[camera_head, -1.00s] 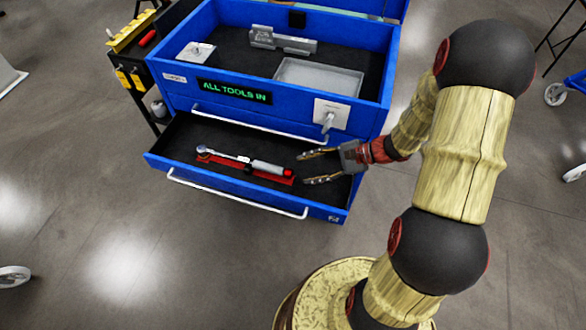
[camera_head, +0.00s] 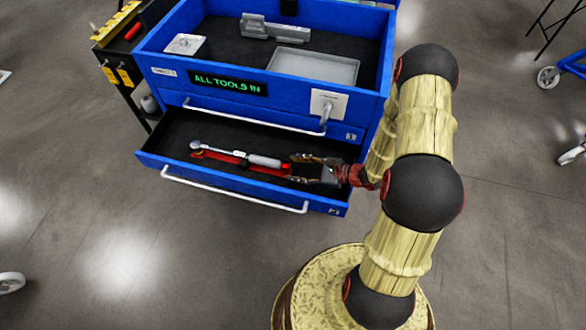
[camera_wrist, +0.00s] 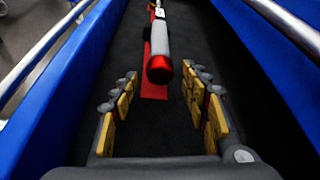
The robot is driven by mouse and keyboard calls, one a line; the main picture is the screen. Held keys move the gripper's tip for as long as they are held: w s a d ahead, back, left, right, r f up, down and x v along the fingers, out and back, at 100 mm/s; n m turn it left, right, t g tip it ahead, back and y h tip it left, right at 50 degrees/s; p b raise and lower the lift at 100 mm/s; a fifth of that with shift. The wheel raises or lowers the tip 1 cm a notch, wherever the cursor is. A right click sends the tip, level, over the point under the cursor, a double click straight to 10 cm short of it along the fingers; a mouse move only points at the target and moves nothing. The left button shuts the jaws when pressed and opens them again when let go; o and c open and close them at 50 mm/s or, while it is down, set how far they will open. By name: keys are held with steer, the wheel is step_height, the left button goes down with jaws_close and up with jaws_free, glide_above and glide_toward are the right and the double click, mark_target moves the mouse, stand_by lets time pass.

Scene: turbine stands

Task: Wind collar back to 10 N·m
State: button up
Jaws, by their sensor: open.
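A torque wrench (camera_head: 230,153) with a silver head and a grey handle lies on a red holder (camera_head: 212,156) in the open lower drawer. The collar at its red handle end (camera_wrist: 160,68) faces my gripper in the wrist view. My gripper (camera_head: 294,169) is open at the right part of the drawer, with its fingers pointing left along the wrench. In the wrist view my gripper (camera_wrist: 163,108) has its padded fingers apart, with the red end just ahead of and between the fingertips. It holds nothing. The scale on the handle is too small to read.
The blue tool chest (camera_head: 170,93) has a display (camera_head: 228,84) reading "ALL TOOLS IN". A grey tray (camera_head: 315,68) and a metal block (camera_head: 272,28) sit in its top. The drawer's front wall and handle (camera_head: 235,191) run close along my gripper. Floor in front is clear.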

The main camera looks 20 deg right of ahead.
steer(key=shift+w+a+f, duration=0.2)
steer(key=shift+w+a, duration=0.25)
steer(key=shift+a, duration=0.05)
steer(key=c, duration=0.3)
steer(key=c, duration=0.8)
steer(key=shift+c, duration=0.3)
steer(key=shift+p, duration=0.3)
steer(key=m+g+p, duration=0.1)
steer(key=m+y+p, duration=0.1)
steer(key=m+p, duration=0.1)
steer(key=shift+w+d+r+g, duration=0.15)
steer(key=shift+g, duration=0.25)
steer(key=m+g+y+p, duration=0.1)
steer(key=m, duration=0.1)
steer(key=m+g+y+p, duration=0.1)
steer(key=m, duration=0.1)
steer(key=shift+w+f, duration=0.1)
steer(key=shift+f, duration=0.1)
